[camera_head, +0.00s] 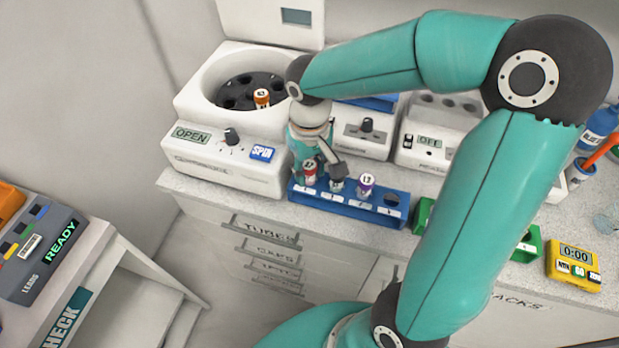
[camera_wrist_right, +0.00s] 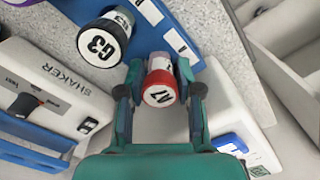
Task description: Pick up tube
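A blue rack (camera_head: 378,212) stands at the counter's front edge with several tubes in it. A red-capped tube (camera_head: 309,171) is at its left end, then a dark tube with a white top (camera_head: 336,184) and a purple-capped tube (camera_head: 365,183). My right gripper (camera_head: 322,166) is down at the rack's left end. In the right wrist view the red cap (camera_wrist_right: 160,90), marked A7, lies between the two fingers of my right gripper (camera_wrist_right: 160,72), which look open with small gaps on both sides. A black-capped tube marked G3 (camera_wrist_right: 103,42) is beside it. My left gripper is out of view.
A centrifuge (camera_head: 228,157) with its lid up and display OPEN holds an orange-capped tube (camera_head: 262,98). A shaker (camera_head: 360,140) and a device reading OFF (camera_head: 430,145) stand behind the rack. A yellow timer (camera_head: 574,268) is at the right.

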